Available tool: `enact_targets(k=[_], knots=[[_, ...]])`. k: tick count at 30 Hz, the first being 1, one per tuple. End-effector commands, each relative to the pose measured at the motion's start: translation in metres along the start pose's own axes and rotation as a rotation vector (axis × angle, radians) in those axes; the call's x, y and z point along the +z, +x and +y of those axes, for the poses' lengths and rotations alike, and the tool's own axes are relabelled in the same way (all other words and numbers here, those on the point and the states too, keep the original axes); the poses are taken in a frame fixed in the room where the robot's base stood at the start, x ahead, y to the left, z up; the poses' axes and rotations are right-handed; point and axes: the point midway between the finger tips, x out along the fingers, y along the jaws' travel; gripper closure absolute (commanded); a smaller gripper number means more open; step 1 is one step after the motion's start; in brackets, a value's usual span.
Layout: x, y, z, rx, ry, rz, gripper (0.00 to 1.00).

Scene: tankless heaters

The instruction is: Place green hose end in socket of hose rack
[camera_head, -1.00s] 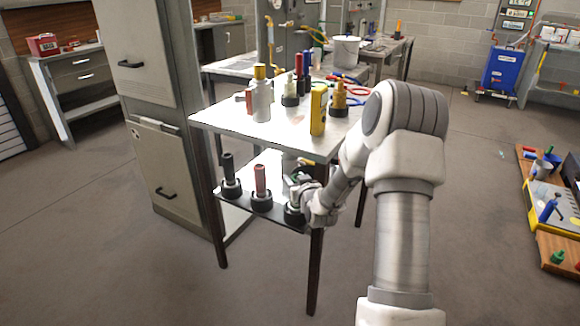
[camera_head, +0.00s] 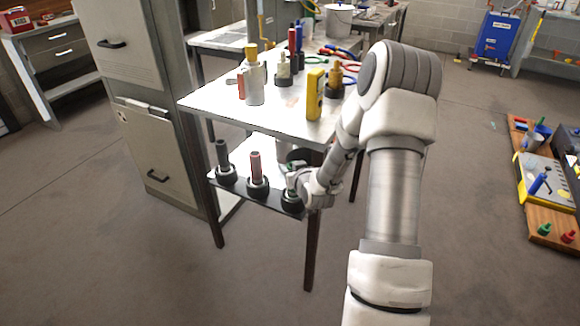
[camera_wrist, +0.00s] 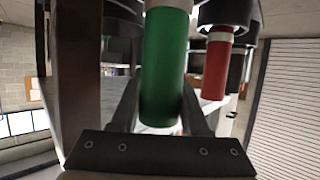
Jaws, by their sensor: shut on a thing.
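The green hose end (camera_wrist: 165,72) is upright between the two fingers of my gripper (camera_wrist: 160,103) in the wrist view. A pale collar tops it at the frame's upper edge. My gripper (camera_head: 303,184) is shut on it at the rack's right end in the head view. The hose rack (camera_head: 238,191) is a dark strip along the table's lower shelf, with several black round sockets. The green end is at the right socket (camera_head: 291,202); how deep it sits cannot be told. A red hose end (camera_head: 256,168) and a dark one (camera_head: 222,154) stand in the other sockets.
The white tabletop (camera_head: 215,103) above holds bottles, a yellow meter (camera_head: 315,94) and pliers. A dark table leg (camera_head: 312,250) stands just below my gripper. A grey cabinet (camera_head: 150,150) is at left. Open floor lies in front.

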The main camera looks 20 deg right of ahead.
Motion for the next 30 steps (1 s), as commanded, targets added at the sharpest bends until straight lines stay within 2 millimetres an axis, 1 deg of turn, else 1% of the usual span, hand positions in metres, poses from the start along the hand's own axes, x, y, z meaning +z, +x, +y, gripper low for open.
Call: enact_targets(k=[7, 8, 9, 12, 21, 26, 30], knots=[[0.006, 0.003, 0.000, 0.000, -0.001, 0.003, 1.00], [0.005, 0.002, 0.000, 0.000, 0.000, 0.000, 0.49], [0.005, 0.002, 0.000, 0.000, 0.000, 0.000, 0.42], [0.005, 0.002, 0.000, 0.000, 0.000, 0.000, 0.25], [0.004, 0.002, 0.000, 0.000, 0.000, 0.000, 0.25], [-0.004, -0.002, 0.000, 0.000, 0.000, 0.000, 0.25], [-0.002, -0.027, 0.000, 0.000, -0.001, -0.001, 0.25]])
